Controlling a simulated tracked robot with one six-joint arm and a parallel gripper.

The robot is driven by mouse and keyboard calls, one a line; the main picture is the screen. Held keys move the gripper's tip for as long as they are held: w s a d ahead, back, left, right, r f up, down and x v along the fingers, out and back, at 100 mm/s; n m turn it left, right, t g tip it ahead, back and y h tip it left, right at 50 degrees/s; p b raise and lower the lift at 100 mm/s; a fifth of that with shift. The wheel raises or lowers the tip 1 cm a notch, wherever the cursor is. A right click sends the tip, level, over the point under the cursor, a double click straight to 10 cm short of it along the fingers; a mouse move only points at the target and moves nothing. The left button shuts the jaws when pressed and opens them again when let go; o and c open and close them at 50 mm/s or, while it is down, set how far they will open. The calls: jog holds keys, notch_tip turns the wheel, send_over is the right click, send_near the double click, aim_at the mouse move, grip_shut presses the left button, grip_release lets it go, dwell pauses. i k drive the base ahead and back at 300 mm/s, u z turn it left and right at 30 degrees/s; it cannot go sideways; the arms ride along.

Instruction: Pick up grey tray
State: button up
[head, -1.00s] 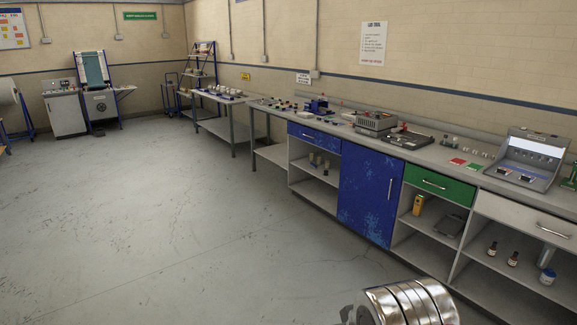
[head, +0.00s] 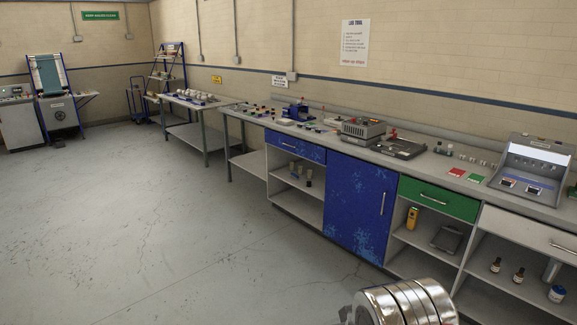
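A flat grey tray-like object (head: 447,240) rests tilted in the open shelf under the green drawer (head: 438,198); at this size I cannot tell for certain that it is the grey tray. A dark grey flat unit (head: 400,148) with a red part lies on the counter above. My gripper is not in view. Only a shiny metal part of my arm shows at the bottom edge, in front of the lower shelves.
The long counter (head: 465,185) runs along the right wall, with a blue cabinet door (head: 358,210) below. A yellow device (head: 412,218) stands beside the grey object. Bottles (head: 518,275) stand in the right shelf. The grey floor (head: 150,220) is clear at left.

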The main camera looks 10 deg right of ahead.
aim_at(447, 240)
jog(key=z, duration=0.3)
jog(key=i, duration=1.8)
jog(key=z, duration=0.55)
jog(key=i, duration=0.85)
jog(key=z, duration=0.4)
jog(key=i, duration=1.05)
jog(key=z, duration=0.15)
